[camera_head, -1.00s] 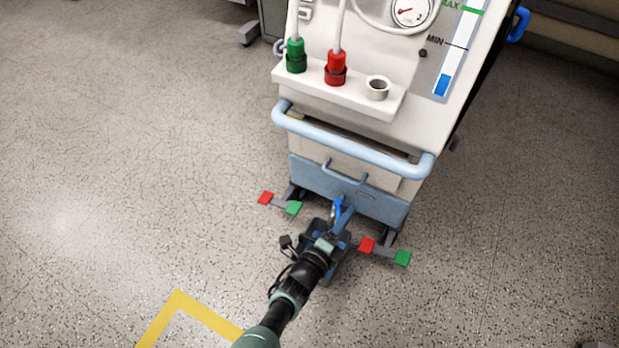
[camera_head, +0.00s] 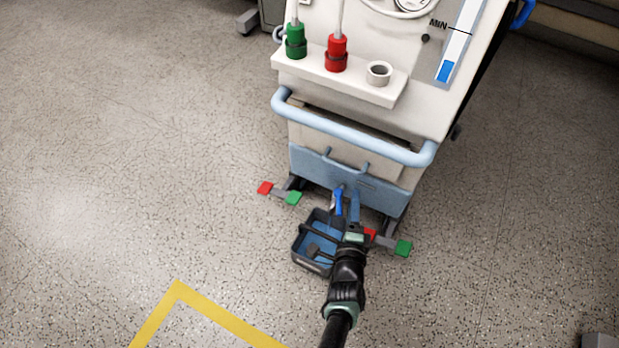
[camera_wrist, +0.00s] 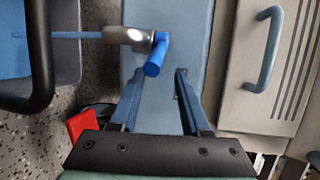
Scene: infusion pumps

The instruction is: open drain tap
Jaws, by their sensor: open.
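The drain tap is low on the front of the cart. Its blue lever (camera_head: 338,202) shows in the head view, just left of my gripper (camera_head: 354,203). In the wrist view the lever (camera_wrist: 156,58) is bent, with one end pointing toward my fingers. The tap's metal spout (camera_wrist: 128,36) points left, and a thin blue streak (camera_wrist: 55,35) runs from it toward the tray. My gripper (camera_wrist: 160,78) is open and empty. The lever's near end appears between the fingertips; I cannot tell whether they touch.
A black tray (camera_head: 303,262) with a blue interior stands on the floor under the tap. Red pedals (camera_head: 265,188) and green pedals (camera_head: 403,248) stick out at the cart's base. A drawer handle (camera_wrist: 262,60) is right in the wrist view. Open floor lies left.

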